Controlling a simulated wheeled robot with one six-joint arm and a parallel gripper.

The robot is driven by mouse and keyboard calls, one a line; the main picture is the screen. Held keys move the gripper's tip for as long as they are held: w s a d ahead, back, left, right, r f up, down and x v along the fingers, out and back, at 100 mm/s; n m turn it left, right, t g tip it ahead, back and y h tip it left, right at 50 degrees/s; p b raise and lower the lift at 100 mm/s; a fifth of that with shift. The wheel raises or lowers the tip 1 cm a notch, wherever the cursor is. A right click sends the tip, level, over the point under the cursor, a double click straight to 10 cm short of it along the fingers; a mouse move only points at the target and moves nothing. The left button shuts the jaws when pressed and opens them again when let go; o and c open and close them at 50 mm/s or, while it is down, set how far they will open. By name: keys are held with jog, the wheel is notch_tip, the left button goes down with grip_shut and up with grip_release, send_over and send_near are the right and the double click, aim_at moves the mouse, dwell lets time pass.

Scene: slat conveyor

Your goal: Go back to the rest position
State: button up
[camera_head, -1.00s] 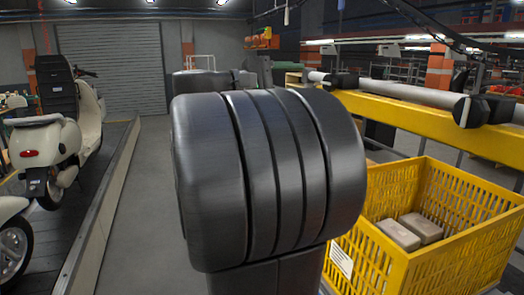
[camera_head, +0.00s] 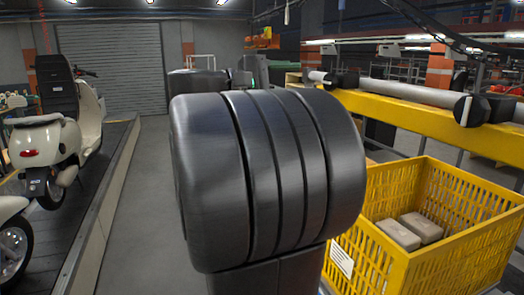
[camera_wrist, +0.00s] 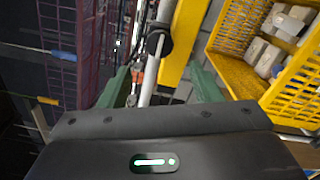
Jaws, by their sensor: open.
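My gripper (camera_wrist: 160,86) shows in the wrist view, with its two green fingers spread apart and nothing between them. A grey roller bar and a yellow beam lie beyond the fingers, with the crate off to the right. In the head view a large dark ribbed part of my own body fills the middle, and I cannot make out the gripper's fingers there.
A yellow crate (camera_head: 388,258) at right holds pale blocks (camera_head: 410,231); it also shows in the wrist view (camera_wrist: 233,72). A yellow beam (camera_head: 395,112) carries a grey roller (camera_head: 408,96). Cream scooters (camera_head: 48,150) stand left. A purple mesh rack (camera_wrist: 90,50) is left in the wrist view.

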aim_at(326, 80)
jog(key=p+x, duration=0.1)
jog(key=x, duration=0.6)
jog(key=shift+d+f, duration=0.15)
jog(key=shift+f, duration=0.05)
jog(key=m+b, duration=0.2)
jog(key=m, duration=0.2)
jog(key=m+b, duration=0.1)
jog(key=m, duration=0.1)
jog(key=m+b, duration=0.1)
jog(key=m, duration=0.1)
jog(key=shift+r, duration=0.25)
jog(key=m+b, duration=0.1)
jog(key=m, duration=0.3)
jog(key=shift+r, duration=0.1)
jog(key=shift+s+r+m, duration=0.1)
jog(key=shift+m, duration=1.9)
